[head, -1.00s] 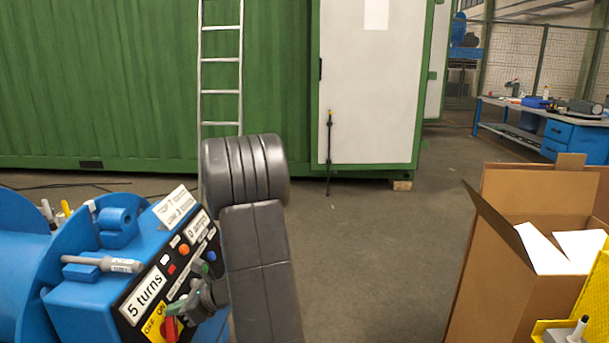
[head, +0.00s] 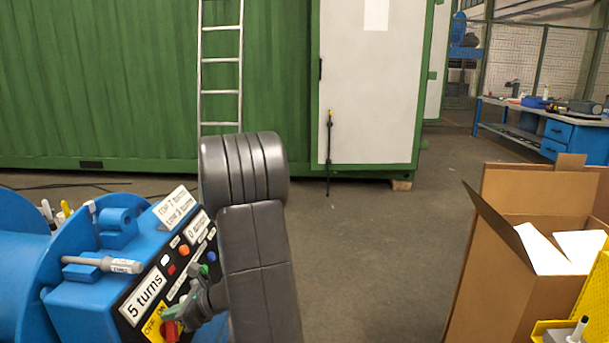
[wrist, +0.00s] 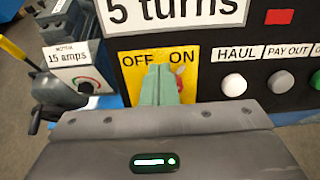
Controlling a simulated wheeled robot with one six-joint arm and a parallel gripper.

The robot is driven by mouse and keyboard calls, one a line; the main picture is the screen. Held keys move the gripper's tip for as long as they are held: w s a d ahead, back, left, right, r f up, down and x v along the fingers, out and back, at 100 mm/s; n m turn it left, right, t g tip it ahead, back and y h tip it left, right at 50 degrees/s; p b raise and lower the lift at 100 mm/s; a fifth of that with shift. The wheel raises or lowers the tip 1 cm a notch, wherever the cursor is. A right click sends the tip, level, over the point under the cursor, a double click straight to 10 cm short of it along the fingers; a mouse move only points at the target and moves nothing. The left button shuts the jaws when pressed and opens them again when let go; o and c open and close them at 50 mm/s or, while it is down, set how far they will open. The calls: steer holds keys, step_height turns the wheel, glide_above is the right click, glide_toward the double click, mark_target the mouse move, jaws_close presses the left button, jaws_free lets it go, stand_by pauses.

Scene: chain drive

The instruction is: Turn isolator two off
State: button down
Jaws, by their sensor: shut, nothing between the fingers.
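A red rotary switch (wrist: 181,80) sits on a yellow plate (wrist: 130,62) marked OFF on the left and ON on the right. I read no isolator number on it. In the head view the red switch (head: 171,331) and yellow plate (head: 152,327) show low on the blue machine's black panel. My gripper (wrist: 158,72) is shut and empty, its greenish fingers in front of the plate. They cover part of the switch, with red showing to their right. Whether they touch it I cannot tell. The gripper (head: 176,312) also shows in the head view.
Above the plate is a "5 turns" label (wrist: 180,10). A white HAUL button (wrist: 234,85) and a PAY OUT button (wrist: 284,82) are to the right. A cardboard box (head: 500,270) stands right.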

steer(key=shift+s+f, duration=0.1)
steer(key=shift+s, duration=0.5)
steer(key=shift+s, duration=0.35)
steer(key=shift+s+a+r, duration=0.15)
steer(key=shift+r, duration=0.2)
steer(key=p+v, duration=0.2)
steer(key=v, duration=0.4)
stand_by(0.4)
